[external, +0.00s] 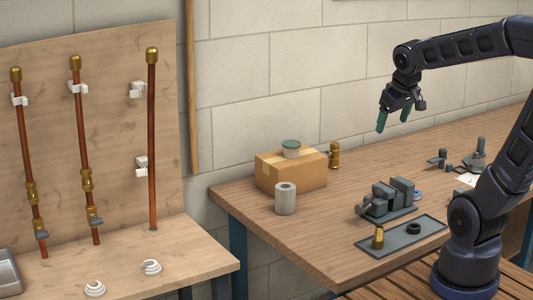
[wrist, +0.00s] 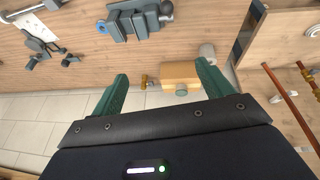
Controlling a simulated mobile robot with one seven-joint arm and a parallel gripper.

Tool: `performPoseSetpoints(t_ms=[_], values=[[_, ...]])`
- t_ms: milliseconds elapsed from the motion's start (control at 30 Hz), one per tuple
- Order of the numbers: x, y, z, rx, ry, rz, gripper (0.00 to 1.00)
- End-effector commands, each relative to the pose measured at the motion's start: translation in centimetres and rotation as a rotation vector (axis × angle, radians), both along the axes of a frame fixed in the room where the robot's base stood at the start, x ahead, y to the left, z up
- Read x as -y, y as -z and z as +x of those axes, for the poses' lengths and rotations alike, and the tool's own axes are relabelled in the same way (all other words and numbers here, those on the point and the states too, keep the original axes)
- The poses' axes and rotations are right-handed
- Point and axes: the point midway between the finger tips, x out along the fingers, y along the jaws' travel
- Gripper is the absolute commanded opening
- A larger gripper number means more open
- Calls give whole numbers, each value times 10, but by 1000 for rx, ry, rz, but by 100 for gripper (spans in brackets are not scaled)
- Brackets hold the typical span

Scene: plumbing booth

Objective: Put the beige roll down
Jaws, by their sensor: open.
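A pale beige-grey roll (external: 285,198) stands upright on the wooden table, in front of the cardboard box and apart from my gripper. It also shows near the top right of the wrist view (wrist: 207,52), partly behind a fingertip. My gripper (external: 393,119) is open and empty, raised above the table to the right of the roll and box. In the wrist view its two green fingers (wrist: 162,74) are spread wide with nothing held between them.
A cardboard box (external: 291,171) carries a small grey-green-topped round item (external: 291,149). A brass fitting (external: 335,155) stands behind it. A grey vise (external: 386,200) and a dark tray (external: 402,234) lie to the right. A panel with copper pipes (external: 152,130) stands at left.

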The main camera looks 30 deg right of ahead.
Motion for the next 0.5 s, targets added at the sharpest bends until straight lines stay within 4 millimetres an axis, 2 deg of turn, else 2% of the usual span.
performPoseSetpoints(t_ms=[33,200,333,500], values=[[3,-5,-15,9,8,15,79],[10,-11,-56,17,29,75,79],[13,-13,-75,19,36,110,79],[15,-12,-86,18,39,129,79]])
